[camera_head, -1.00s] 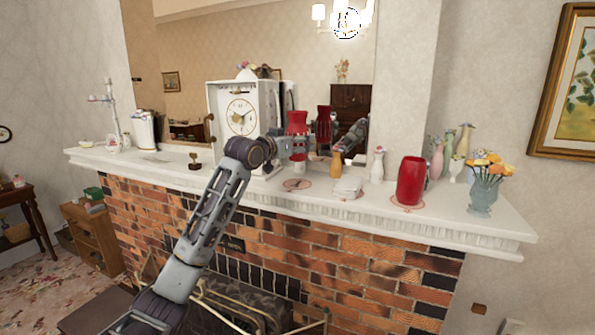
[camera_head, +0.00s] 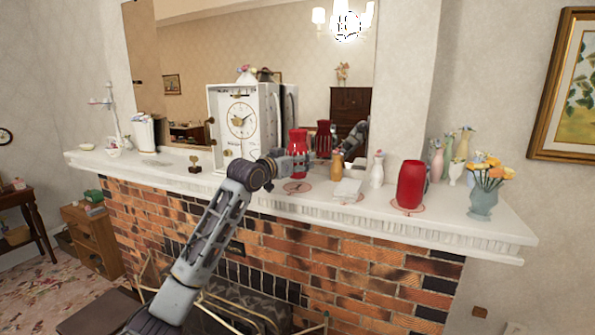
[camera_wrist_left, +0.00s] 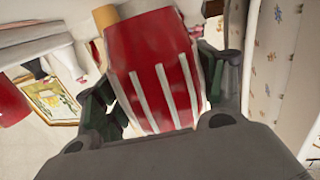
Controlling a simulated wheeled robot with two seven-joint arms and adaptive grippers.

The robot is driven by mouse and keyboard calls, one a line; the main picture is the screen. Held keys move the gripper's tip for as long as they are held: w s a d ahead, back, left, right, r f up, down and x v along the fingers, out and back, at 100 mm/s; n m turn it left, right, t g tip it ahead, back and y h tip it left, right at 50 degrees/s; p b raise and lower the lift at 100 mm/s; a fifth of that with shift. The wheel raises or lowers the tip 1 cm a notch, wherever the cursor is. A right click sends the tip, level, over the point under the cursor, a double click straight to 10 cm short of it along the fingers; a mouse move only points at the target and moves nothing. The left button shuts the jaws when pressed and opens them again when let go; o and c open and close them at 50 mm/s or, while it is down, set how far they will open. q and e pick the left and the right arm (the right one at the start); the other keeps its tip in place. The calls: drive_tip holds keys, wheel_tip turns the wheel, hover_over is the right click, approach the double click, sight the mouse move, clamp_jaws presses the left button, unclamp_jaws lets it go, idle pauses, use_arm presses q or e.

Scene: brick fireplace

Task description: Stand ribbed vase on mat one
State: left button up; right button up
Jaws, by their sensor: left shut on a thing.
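The red ribbed vase (camera_head: 298,140) is upright over the mantel, with white ribs showing in the left wrist view (camera_wrist_left: 150,65). My left gripper (camera_head: 299,160) is shut around its body, one finger on each side; the gripper also shows in the left wrist view (camera_wrist_left: 160,100). A round pinkish mat (camera_head: 297,187) with a dark mark lies on the mantel just in front of and below the vase. Whether the vase's base touches the mantel is hard to tell. My right gripper is out of view.
A white clock (camera_head: 241,120) stands left of the vase. Right of it are a small orange vase (camera_head: 337,166), a white block (camera_head: 347,189) on another mat, a white vase (camera_head: 377,171) and a plain red vase (camera_head: 410,184). The mirror (camera_head: 270,55) is behind.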

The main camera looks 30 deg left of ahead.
use_arm(q)
drive_tip(key=shift+f, duration=1.7)
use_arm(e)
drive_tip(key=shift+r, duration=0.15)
use_arm(q)
drive_tip(key=shift+f, duration=0.15)
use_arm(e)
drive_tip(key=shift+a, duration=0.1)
use_arm(q)
drive_tip(key=o, duration=1.3)
drive_tip(key=shift+s+a, duration=0.15)
drive_tip(key=shift+s, duration=1.05)
drive_tip(key=s, duration=0.3)
drive_tip(key=s+a+b, duration=0.1)
drive_tip(key=s, duration=0.2)
drive_tip(key=s+b, duration=0.1)
drive_tip(key=s, duration=0.2)
drive_tip(key=shift+s+a+r, duration=0.2)
drive_tip(key=shift+s+r, duration=0.05)
drive_tip(key=shift+r, duration=0.1)
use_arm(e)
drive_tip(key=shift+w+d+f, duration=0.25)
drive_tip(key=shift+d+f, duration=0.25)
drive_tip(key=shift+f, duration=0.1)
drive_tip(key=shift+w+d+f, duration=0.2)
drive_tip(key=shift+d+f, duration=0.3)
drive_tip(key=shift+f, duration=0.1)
